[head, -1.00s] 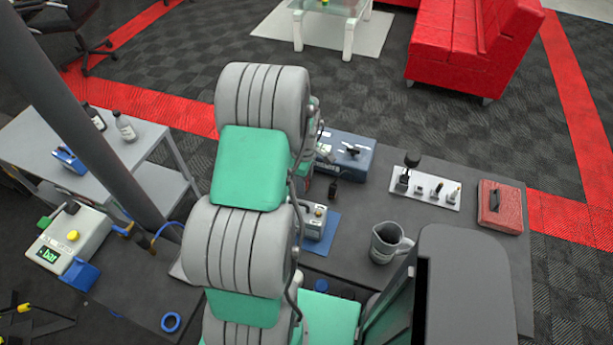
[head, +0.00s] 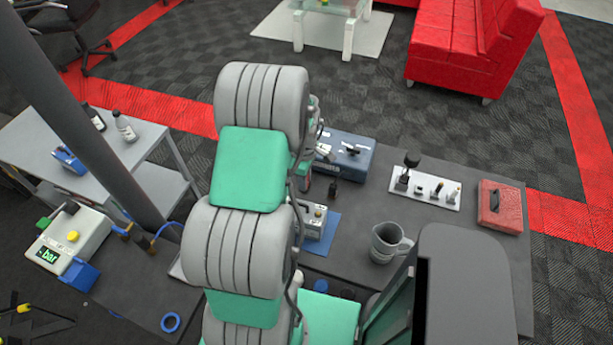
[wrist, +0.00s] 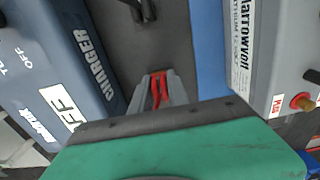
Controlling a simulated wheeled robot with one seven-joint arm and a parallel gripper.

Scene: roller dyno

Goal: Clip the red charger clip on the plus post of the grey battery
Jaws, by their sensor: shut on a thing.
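The red charger clip (wrist: 157,91) is held between the fingers of my gripper (wrist: 158,88), which is shut on it, in the wrist view. The grey battery (wrist: 270,45) stands to the right of the gripper, apart from the clip. Its plus post (wrist: 303,101), with a red and yellowish top, is beside a red PLUS label at the right edge.
A blue mat (wrist: 208,45) lies by the battery. A black clip-like piece (wrist: 143,10) lies near the charger. On the bench are a grey jug (head: 388,243), a white plate with posts (head: 425,189) and a red box (head: 500,207).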

